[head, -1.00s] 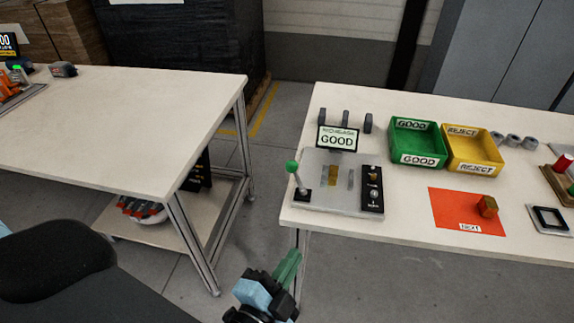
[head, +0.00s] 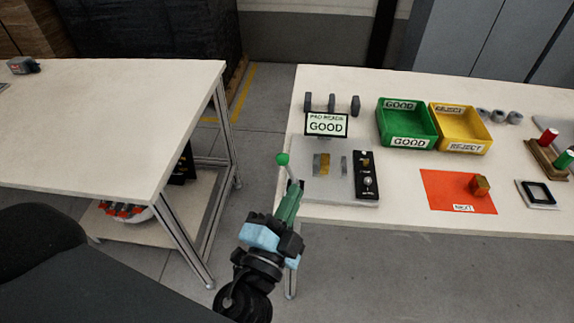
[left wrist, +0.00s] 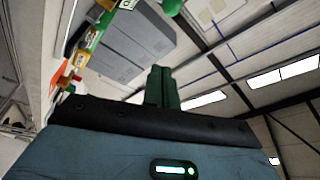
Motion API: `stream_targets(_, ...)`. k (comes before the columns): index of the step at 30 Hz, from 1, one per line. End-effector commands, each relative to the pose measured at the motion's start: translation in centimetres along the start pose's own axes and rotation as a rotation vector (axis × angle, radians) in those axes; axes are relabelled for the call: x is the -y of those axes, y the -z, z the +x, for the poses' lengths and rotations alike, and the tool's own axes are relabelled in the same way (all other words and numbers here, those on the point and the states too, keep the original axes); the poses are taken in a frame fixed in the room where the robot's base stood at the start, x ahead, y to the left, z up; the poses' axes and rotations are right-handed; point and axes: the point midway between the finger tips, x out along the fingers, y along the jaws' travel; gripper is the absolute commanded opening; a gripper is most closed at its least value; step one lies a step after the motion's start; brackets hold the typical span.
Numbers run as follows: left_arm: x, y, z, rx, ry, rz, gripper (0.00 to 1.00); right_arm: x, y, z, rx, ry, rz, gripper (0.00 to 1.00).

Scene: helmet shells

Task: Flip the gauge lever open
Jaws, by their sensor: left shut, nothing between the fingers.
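The gauge (head: 311,185) is a light grey plate near the left front corner of the right table. Its lever has a green ball knob (head: 282,159) on a pale shaft at the plate's left edge, standing roughly upright with a slight tilt. My left gripper (head: 294,190) has its green fingers shut and empty, overlapping the lever's lower part in the head view. I cannot tell whether they touch it. In the left wrist view the fingers (left wrist: 162,75) are together, and the green knob (left wrist: 172,6) shows beyond them at the top edge. My right gripper is out of view.
A screen reading GOOD (head: 327,124) stands behind the plate. A black switch panel (head: 367,177) sits at its right. Farther right are a green bin (head: 409,142), a yellow bin (head: 462,147) and an orange mat (head: 445,192) with a small brownish block (head: 479,185). A floor gap separates the tables.

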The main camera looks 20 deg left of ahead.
Motion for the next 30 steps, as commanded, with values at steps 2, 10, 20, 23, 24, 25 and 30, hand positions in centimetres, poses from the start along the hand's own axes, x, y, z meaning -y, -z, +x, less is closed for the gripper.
stream_targets(2, 0.6, 0.3, 1.8, -0.004, 0.008, 0.002, 0.0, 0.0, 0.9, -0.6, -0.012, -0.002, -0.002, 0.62)
stream_targets(10, 0.2, -0.5, 6.1, 0.0, 0.002, 0.005, 0.0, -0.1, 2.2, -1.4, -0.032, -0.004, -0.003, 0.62)
stream_targets(20, 0.1, -3.7, 6.7, 0.0, 0.001, 0.001, 0.0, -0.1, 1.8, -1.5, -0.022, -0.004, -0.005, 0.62)
stream_targets(23, 0.1, -3.9, 6.7, 0.0, 0.001, 0.0, 0.0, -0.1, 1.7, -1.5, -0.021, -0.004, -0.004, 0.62)
stream_targets(24, 0.1, -3.9, 6.7, 0.0, 0.001, 0.0, 0.0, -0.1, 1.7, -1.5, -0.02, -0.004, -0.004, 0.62)
stream_targets(25, 0.1, -3.9, 6.7, 0.0, 0.001, 0.0, 0.0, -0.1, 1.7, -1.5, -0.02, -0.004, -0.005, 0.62)
stream_targets(30, 0.1, -3.9, 6.7, 0.0, 0.001, 0.0, 0.0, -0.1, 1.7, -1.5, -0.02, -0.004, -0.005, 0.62)
